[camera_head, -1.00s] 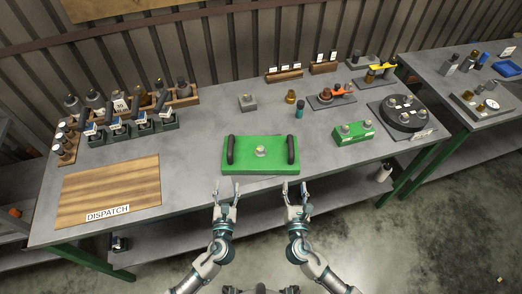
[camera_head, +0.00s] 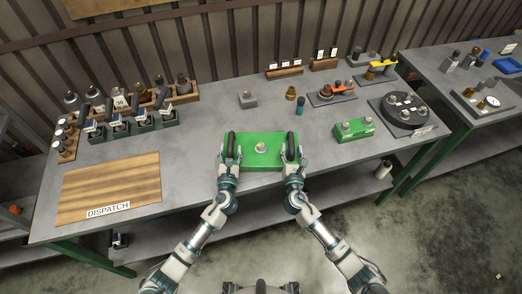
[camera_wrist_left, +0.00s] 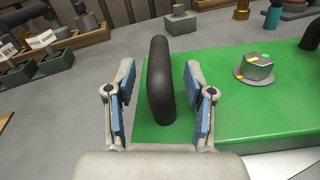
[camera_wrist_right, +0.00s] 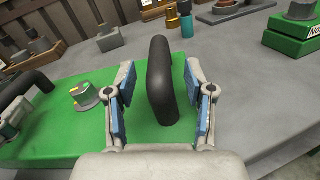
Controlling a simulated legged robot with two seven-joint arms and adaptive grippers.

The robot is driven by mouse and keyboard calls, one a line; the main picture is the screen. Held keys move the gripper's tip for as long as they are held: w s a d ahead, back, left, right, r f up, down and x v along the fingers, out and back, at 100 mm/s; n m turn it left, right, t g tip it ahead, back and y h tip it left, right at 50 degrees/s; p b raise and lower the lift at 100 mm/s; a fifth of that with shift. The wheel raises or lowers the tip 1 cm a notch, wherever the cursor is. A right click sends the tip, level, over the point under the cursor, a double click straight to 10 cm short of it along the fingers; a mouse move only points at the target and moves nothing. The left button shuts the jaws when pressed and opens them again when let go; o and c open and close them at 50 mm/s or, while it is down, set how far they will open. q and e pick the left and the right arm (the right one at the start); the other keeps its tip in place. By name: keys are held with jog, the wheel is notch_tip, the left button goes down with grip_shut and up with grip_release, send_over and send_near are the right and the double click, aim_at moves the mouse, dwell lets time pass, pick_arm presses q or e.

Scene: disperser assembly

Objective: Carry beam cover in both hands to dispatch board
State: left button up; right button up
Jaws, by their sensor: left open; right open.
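The beam cover (camera_head: 261,160) is a green plate lying flat on the grey table. It has a black handle at each end and a metal knob in the middle. My left gripper (camera_head: 229,162) is open around its left handle (camera_wrist_left: 160,80), one finger on each side, with gaps showing in the left wrist view (camera_wrist_left: 158,98). My right gripper (camera_head: 292,162) is open around its right handle (camera_wrist_right: 160,80) in the same way, as the right wrist view (camera_wrist_right: 160,98) shows. The dispatch board (camera_head: 112,187) is a bare wooden board at the table's left, labelled DISPATCH.
Behind the board stand racks of bottles and tools (camera_head: 130,124). A small grey block (camera_head: 247,99) lies behind the cover. A green block (camera_head: 352,130) and a black round fixture (camera_head: 404,109) are to the right. The table between cover and board is clear.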

aim_at(231, 144)
pick_arm(q)
jog(key=shift+w, duration=1.5)
pick_arm(e)
jog(key=shift+w, duration=1.5)
pick_arm(q)
grip_shut()
pick_arm(e)
grip_shut()
pick_arm(q)
jog(key=shift+r, duration=0.2)
pick_arm(e)
jog(key=shift+r, duration=0.2)
